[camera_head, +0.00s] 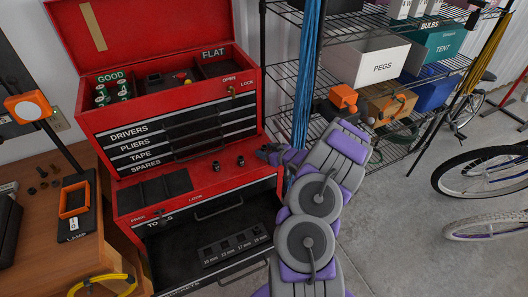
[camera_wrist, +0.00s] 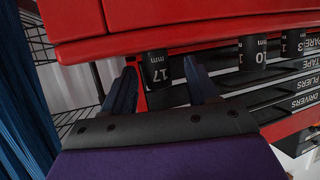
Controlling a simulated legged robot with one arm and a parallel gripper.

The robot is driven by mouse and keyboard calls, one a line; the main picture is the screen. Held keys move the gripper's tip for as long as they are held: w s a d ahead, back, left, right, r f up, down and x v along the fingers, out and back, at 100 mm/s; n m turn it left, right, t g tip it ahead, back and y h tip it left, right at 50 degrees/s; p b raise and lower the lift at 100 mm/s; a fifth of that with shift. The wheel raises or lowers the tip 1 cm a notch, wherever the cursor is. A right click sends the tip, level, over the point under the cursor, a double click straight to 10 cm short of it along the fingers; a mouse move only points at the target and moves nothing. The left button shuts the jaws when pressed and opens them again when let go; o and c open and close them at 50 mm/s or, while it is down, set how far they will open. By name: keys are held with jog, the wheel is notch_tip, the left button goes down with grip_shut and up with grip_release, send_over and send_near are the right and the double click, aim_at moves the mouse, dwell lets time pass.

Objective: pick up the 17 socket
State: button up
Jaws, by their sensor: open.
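The 17 socket (camera_wrist: 158,70) is a dark cylinder with a white "17" on it. In the wrist view it stands between the two fingers of my open gripper (camera_wrist: 160,66), which does not appear closed on it. In the head view my gripper (camera_head: 270,153) is at the right end of the red ledge of the tool chest, and the 17 socket cannot be made out there. A socket marked 10 (camera_wrist: 255,53) stands to the right in the wrist view. Two dark sockets show on the ledge in the head view, one (camera_head: 240,161) nearer my gripper and one (camera_head: 216,164) farther left.
The red tool chest (camera_head: 208,182) has an open lower drawer holding a black socket holder (camera_head: 232,245) with mm labels. A wire shelf (camera_head: 290,68) with bins stands right of the chest. A wooden bench (camera_head: 30,240) is at left, bicycles at right.

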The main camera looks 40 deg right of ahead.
jog(key=shift+x, duration=0.95)
jog(key=shift+d, duration=0.15)
jog(key=shift+c, duration=0.4)
jog(key=shift+f, duration=0.1)
grip_shut()
